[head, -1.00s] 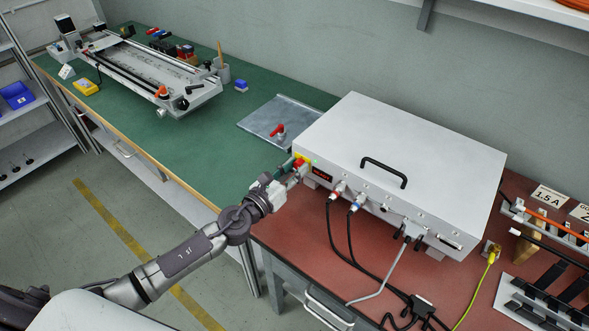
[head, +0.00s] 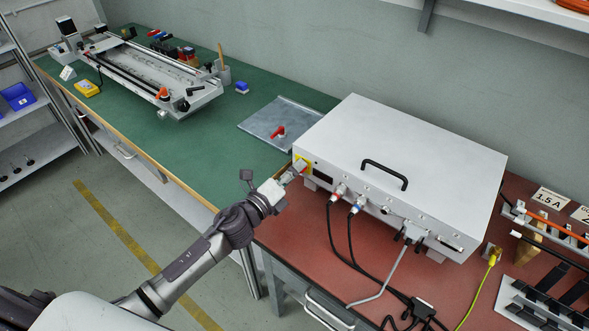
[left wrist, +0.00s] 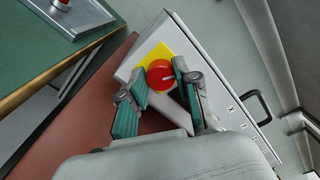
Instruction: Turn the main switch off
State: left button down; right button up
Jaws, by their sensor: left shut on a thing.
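The main switch is a red round knob (left wrist: 159,75) on a yellow plate (left wrist: 151,55), on the front of the white box (head: 410,150) near its left corner. In the head view a bit of the yellow plate (head: 304,163) shows, and my gripper covers most of the knob. My left gripper (left wrist: 161,77) has one finger on each side of the knob and is shut on it; it also shows in the head view (head: 294,172). A pale mark on the knob shows in the wrist view. The display window (head: 322,178) beside the switch is dark. My right gripper is not in view.
Black cables (head: 342,225) and a grey plug (head: 412,234) come out of the box's front, right of my gripper. The red bench top (head: 300,235) below the switch is clear.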

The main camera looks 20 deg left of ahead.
pick_arm(q)
jog(key=n+p, duration=0.1)
jog(key=n, duration=0.4)
jog(key=shift+f+n, duration=0.1)
jog(key=shift+n, duration=0.2)
dwell(0.4)
jog(key=c, duration=0.8)
grip_release()
jog(key=shift+a, duration=0.1)
jog(key=shift+c, duration=0.2)
jog(key=v, duration=1.2)
